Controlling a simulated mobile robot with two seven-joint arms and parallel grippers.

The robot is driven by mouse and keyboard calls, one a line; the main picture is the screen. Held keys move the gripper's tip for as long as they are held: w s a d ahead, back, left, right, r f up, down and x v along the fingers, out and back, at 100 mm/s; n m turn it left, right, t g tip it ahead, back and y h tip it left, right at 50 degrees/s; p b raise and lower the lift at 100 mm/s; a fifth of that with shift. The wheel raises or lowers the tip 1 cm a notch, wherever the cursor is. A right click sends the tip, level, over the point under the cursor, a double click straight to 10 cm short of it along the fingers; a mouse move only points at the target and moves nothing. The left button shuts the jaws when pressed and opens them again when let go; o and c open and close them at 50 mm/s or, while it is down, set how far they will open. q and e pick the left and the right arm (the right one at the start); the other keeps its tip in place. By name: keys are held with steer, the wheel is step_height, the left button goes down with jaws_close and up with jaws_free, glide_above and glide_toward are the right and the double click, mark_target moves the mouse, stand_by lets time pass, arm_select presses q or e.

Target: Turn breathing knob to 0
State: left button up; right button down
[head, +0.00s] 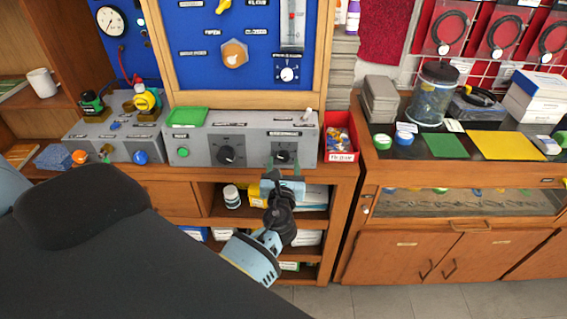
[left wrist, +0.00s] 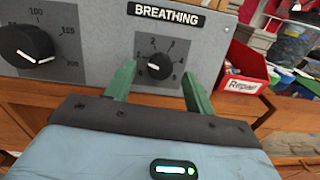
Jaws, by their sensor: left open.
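The breathing knob (left wrist: 159,66) is a small black knob with a white mark, under the "BREATHING" label (left wrist: 165,15) in the left wrist view. Its white mark points roughly left. In the head view the knob (head: 283,157) sits at the right of the grey panel (head: 248,136). My left gripper (left wrist: 158,75) is open, with one green finger on each side of the knob and visible space between. In the head view my left gripper (head: 283,167) is in front of the panel. My right gripper is not in view.
A larger black knob (left wrist: 27,50) with a numbered dial is left of the breathing knob. A red bin (head: 340,148) stands just right of the panel. A blue board (head: 240,45) rises behind. Open shelves (head: 262,222) lie below.

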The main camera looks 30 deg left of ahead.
arm_select(q)
steer(key=shift+w+a, duration=0.35)
steer(key=shift+w, duration=0.15)
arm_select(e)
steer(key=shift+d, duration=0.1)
arm_select(q)
steer(key=c, duration=1)
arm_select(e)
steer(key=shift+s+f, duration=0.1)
arm_select(q)
steer(key=shift+f+n, duration=0.1)
steer(key=shift+n, duration=0.2)
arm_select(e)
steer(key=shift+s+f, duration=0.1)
